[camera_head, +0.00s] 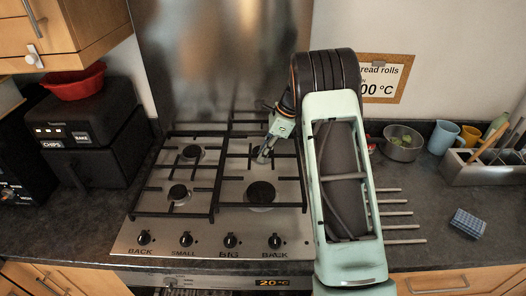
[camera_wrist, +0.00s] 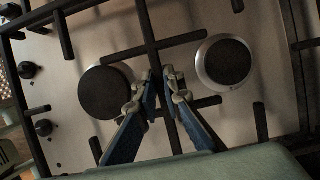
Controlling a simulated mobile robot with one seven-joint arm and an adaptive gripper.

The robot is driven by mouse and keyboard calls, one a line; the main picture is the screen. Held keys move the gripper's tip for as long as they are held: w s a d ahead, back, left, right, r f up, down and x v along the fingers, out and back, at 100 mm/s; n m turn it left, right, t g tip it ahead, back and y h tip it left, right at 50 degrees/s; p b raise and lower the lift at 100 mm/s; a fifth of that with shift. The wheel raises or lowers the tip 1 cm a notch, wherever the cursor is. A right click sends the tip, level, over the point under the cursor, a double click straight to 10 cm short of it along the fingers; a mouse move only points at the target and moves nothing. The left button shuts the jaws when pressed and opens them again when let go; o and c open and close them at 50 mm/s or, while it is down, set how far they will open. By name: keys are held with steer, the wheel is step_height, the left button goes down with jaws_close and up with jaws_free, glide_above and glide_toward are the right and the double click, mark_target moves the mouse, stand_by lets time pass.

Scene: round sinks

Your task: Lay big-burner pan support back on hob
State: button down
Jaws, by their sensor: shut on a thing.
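The steel hob (camera_head: 215,242) has a black pan support (camera_head: 214,190) over its left burners. A second black pan support (camera_head: 250,178) lies over the right side, around the big burner (camera_head: 261,193). My gripper (camera_head: 263,158) points down at this right support, behind the big burner. In the wrist view, my gripper (camera_wrist: 161,76) is shut on a bar of the pan support (camera_wrist: 150,40), between the big burner (camera_wrist: 106,92) and a smaller burner (camera_wrist: 225,62). I cannot tell whether the support rests fully on the hob. My arm hides its right edge.
A steel splashback (camera_head: 200,60) stands behind the hob. A black fryer (camera_head: 85,135) is at the left. To the right are thin rods (camera_head: 400,213), a metal bowl (camera_head: 402,146), a blue sponge (camera_head: 467,223) and a utensil holder (camera_head: 480,170).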

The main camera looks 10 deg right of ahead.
steer(key=shift+w+f+b, duration=0.1)
steer(key=shift+f+b, duration=0.95)
steer(key=shift+f, duration=1.35)
steer(key=c, duration=2)
jaws_free()
steer(key=shift+f, duration=0.15)
steer(key=shift+b+v, duration=0.7)
steer(key=shift+v, duration=3.95)
steer(key=shift+a, duration=0.1)
